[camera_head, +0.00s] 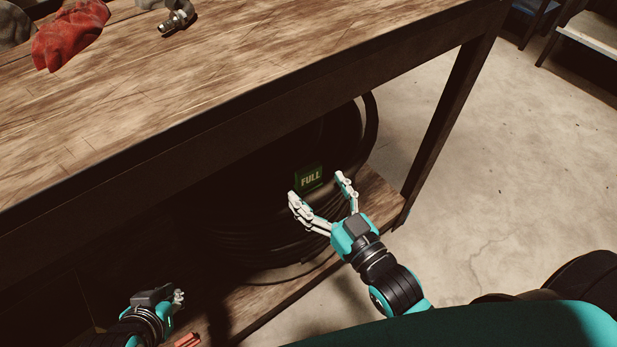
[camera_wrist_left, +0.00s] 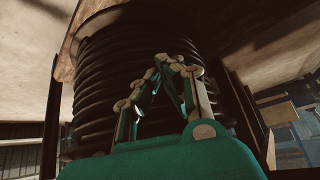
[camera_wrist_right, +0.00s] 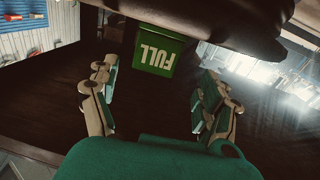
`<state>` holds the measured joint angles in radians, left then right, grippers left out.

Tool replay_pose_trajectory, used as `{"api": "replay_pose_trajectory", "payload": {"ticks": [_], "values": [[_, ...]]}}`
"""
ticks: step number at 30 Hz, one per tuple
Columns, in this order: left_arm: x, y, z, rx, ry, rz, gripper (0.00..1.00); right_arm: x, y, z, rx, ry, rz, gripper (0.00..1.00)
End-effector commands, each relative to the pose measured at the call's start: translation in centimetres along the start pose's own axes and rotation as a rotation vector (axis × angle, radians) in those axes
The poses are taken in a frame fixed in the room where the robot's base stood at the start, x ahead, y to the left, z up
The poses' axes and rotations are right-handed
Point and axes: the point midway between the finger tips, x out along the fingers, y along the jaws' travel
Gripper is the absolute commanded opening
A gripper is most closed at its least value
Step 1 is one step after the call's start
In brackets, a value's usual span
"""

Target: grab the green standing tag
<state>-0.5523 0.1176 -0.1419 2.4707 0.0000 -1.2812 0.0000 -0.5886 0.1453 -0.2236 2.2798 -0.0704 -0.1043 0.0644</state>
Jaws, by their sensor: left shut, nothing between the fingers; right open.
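My left gripper (camera_head: 178,297) is low at the left, away from the tag. In the left wrist view its fingertips (camera_wrist_left: 170,62) meet with nothing between them, before the coiled hose.
The wooden workbench (camera_head: 220,75) overhangs the tag, and its dark leg (camera_head: 450,120) stands to the right. The coiled hose (camera_head: 368,130) rests on the lower shelf (camera_head: 380,195). A red glove (camera_head: 68,38) and a metal fitting (camera_head: 177,18) lie on top. The concrete floor (camera_head: 500,170) is clear at right.

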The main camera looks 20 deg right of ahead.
Motion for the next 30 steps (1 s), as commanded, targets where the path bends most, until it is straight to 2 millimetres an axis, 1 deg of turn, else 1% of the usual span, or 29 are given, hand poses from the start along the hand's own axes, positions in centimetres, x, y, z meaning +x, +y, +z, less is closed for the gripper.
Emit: {"api": "replay_pose_trajectory", "payload": {"ticks": [2, 5, 9, 12, 15, 21, 22, 23, 30], "values": [[0.1, 0.1, -0.3, 0.0, 0.018, 0.001, 0.0, 0.4, 0.0, 0.0, 0.0, 0.001, 0.0, 0.81], [0.4, 0.2, -1.4, 0.002, 0.071, 0.004, 0.0, 1.5, 0.3, -0.2, -0.001, 0.004, 0.0, 0.81], [0.6, 0.5, -3.7, 0.004, 0.183, 0.01, 0.0, 3.5, 0.8, -0.7, -0.002, 0.005, -0.001, 0.81], [0.6, 0.6, -4.9, 0.005, 0.244, 0.013, 0.0, 4.7, 0.7, -0.6, 0.001, 0.002, -0.001, 0.81], [0.4, 0.7, -5.6, 0.005, 0.275, 0.015, 0.0, 5.3, 0.7, -0.6, 0.0, 0.0, -0.001, 0.81], [0.4, 0.7, -5.7, 0.005, 0.279, 0.015, 0.0, 5.3, 0.7, -0.6, 0.0, -0.002, -0.001, 0.81], [0.4, 0.7, -5.7, 0.005, 0.279, 0.015, 0.0, 5.3, 0.7, -0.6, 0.0, -0.002, -0.001, 0.79], [0.4, 0.7, -5.7, 0.005, 0.279, 0.015, 0.0, 5.3, 0.7, -0.6, 0.0, -0.001, -0.001, 0.76], [0.4, 0.7, -5.7, 0.005, 0.278, 0.015, 0.0, 5.3, 0.7, -0.6, 0.0, -0.001, 0.0, 0.44]]}}
